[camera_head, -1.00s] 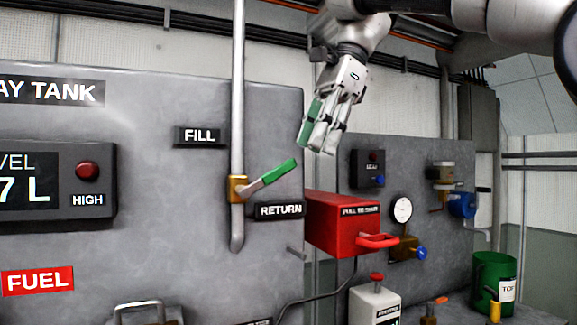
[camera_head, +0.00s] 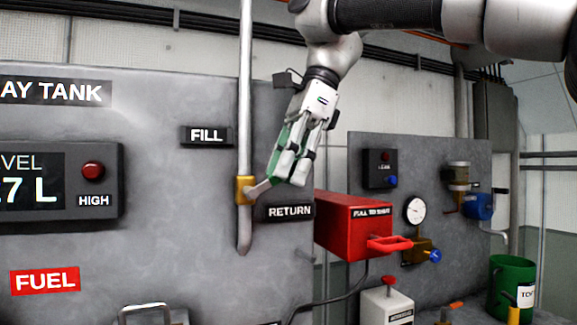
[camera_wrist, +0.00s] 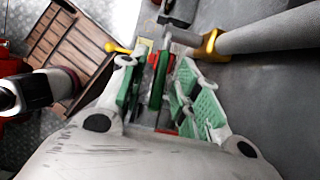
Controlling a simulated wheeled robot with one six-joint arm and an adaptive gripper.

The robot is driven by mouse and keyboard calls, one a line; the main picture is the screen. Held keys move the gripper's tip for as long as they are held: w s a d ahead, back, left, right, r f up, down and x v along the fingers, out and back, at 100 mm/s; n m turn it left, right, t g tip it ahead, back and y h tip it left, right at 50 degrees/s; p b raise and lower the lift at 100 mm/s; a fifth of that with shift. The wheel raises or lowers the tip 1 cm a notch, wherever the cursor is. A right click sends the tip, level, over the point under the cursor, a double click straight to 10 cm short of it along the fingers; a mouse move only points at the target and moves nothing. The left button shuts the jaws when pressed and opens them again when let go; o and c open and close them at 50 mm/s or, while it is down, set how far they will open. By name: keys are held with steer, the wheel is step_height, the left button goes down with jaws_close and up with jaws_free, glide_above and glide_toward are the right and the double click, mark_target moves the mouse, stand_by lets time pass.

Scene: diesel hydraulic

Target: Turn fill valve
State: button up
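The fill valve has a brass body (camera_head: 244,189) on the vertical grey pipe (camera_head: 245,110), below the FILL label (camera_head: 206,135). Its grey lever stem (camera_head: 259,188) points right and slightly up. My gripper (camera_head: 283,178) is at the lever's outer end and covers the green grip in the head view. In the wrist view the dark green grip (camera_wrist: 156,88) lies between my two green-padded fingers (camera_wrist: 160,95). Gaps show on both sides of it, so the fingers look open around it. The brass body shows there too (camera_wrist: 210,45).
A red box (camera_head: 350,225) with a red handle sits below right of my gripper. The RETURN label (camera_head: 290,212) is just below it. A gauge (camera_head: 415,210) and a green bucket (camera_head: 512,285) stand further right. A brown slatted surface (camera_wrist: 70,50) lies left in the wrist view.

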steer(key=shift+c, duration=0.4)
jaws_close()
steer(key=shift+f, duration=0.15)
steer(key=shift+w+d+f+g+y, duration=0.1)
steer(key=shift+d+f+g+y, duration=0.15)
steer(key=shift+y, duration=0.35)
steer(key=shift+w+d+f+g+y, duration=0.15)
steer(key=shift+f+g+y, duration=0.15)
steer(key=shift+y, duration=0.3)
steer(key=shift+d+f+g+y, duration=0.2)
steer(key=shift+f+g+y, duration=0.55)
steer(key=shift+f+y, duration=0.65)
steer(key=shift+r, duration=0.25)
steer(key=shift+o, duration=0.4)
jaws_free()
steer(key=v, duration=1.2)
steer(key=shift+d+f, duration=0.15)
steer(key=shift+f, duration=0.05)
